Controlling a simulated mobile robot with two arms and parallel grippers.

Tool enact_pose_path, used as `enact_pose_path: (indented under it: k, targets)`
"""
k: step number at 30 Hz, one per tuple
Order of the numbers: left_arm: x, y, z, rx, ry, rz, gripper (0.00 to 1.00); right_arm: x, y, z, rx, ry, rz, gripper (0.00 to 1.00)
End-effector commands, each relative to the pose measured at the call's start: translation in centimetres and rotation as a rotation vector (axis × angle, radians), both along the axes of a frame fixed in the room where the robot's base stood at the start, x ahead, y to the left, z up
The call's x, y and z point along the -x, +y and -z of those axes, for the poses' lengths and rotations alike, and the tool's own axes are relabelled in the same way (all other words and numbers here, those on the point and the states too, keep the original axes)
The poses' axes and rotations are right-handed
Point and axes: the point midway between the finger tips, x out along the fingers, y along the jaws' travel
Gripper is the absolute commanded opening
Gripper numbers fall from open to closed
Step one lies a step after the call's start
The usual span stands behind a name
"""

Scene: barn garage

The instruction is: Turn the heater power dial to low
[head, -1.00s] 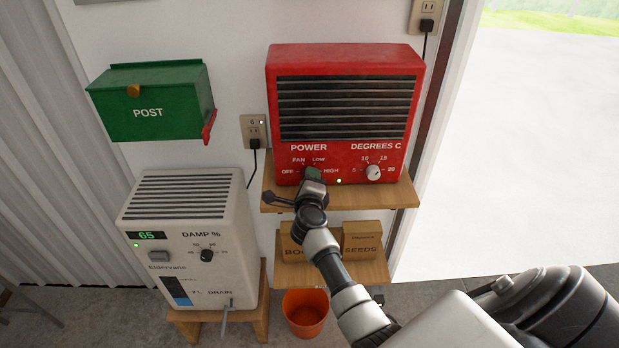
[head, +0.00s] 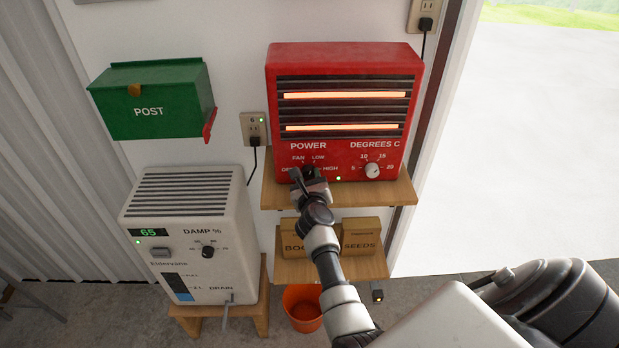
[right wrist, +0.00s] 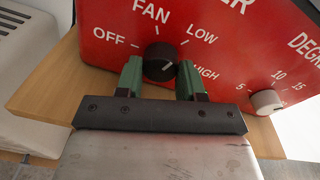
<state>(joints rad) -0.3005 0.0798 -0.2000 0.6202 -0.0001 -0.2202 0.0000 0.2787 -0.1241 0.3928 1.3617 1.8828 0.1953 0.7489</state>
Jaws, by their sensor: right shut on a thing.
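The red heater (head: 345,60) stands on a wooden shelf, and two of its bars glow orange. Its dark round power dial (right wrist: 160,60) is ringed by the labels OFF, FAN, LOW and HIGH. My right gripper (right wrist: 159,77) is shut on the dial, with one green finger on either side of it. The dial's pale mark slants to the upper right, toward the LOW and HIGH side; I cannot tell exactly which label it meets. In the head view my right gripper (head: 308,178) partly covers the dial. My left gripper is not in view.
A white degrees dial (head: 372,171) sits right of the power dial. A white dehumidifier (head: 190,230) stands lower left, with a green post box (head: 150,105) above it. Boxes (head: 361,238) stand on the lower shelf, and an orange bucket (head: 302,308) is on the floor.

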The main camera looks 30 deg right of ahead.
Motion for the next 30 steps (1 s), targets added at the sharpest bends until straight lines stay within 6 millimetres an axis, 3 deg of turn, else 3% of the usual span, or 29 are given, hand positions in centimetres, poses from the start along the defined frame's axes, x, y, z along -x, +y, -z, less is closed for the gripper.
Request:
enact_pose_path:
  k: [12,29,30]
  targets:
    - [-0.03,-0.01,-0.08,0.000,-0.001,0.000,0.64,0.06,0.07,0.27,-0.176,-0.102,0.001,0.14]
    - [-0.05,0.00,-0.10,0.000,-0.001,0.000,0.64,0.06,0.06,0.28,-0.203,-0.119,0.000,0.14]
    - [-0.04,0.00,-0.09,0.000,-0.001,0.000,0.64,0.07,0.07,0.28,-0.203,-0.119,0.000,0.40]
